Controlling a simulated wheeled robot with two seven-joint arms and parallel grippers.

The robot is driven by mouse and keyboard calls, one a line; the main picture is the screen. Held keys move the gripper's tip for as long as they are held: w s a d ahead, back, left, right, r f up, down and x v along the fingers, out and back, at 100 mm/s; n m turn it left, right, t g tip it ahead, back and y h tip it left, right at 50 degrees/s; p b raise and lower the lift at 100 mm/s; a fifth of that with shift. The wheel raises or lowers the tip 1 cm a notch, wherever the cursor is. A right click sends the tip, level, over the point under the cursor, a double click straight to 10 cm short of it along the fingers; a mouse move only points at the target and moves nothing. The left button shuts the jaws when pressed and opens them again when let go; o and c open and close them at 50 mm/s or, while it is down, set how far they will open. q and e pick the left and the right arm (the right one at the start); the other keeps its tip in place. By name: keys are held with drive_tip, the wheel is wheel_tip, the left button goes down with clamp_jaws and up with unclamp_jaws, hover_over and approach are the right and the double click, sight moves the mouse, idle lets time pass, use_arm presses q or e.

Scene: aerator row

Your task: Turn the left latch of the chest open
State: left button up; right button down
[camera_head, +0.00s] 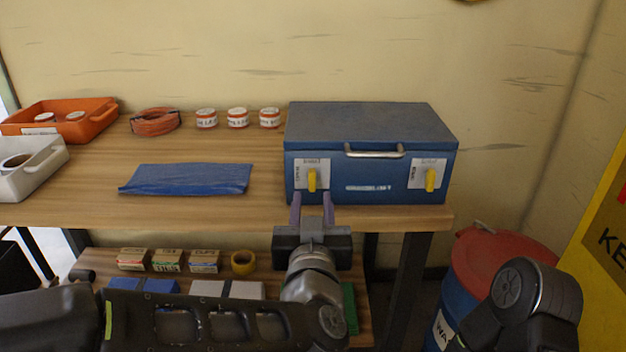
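The blue chest (372,176) stands shut on the right part of the wooden table, with a metal handle (374,152) on its front. Its left latch (312,180) is a yellow knob on a white plate, and it stands upright. The right latch (431,180) is a like yellow knob, also upright. My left gripper (312,202) is in front of and just below the left latch, fingers pointing at the chest. Its two fingers are apart with nothing seen between them. Whether they touch the latch I cannot tell. My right arm shows at the lower right; its gripper is out of view.
A blue folded cloth (186,179) lies left of the chest on the table (250,212). Several small jars and an orange cable coil (155,121) stand behind it. Orange (98,122) and white (40,176) trays are at far left. A red-lidded drum (500,250) stands at right.

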sight(312, 179)
use_arm(q)
drive_tip(key=shift+w, duration=3.9)
drive_tip(key=shift+c, duration=0.4)
clamp_jaws()
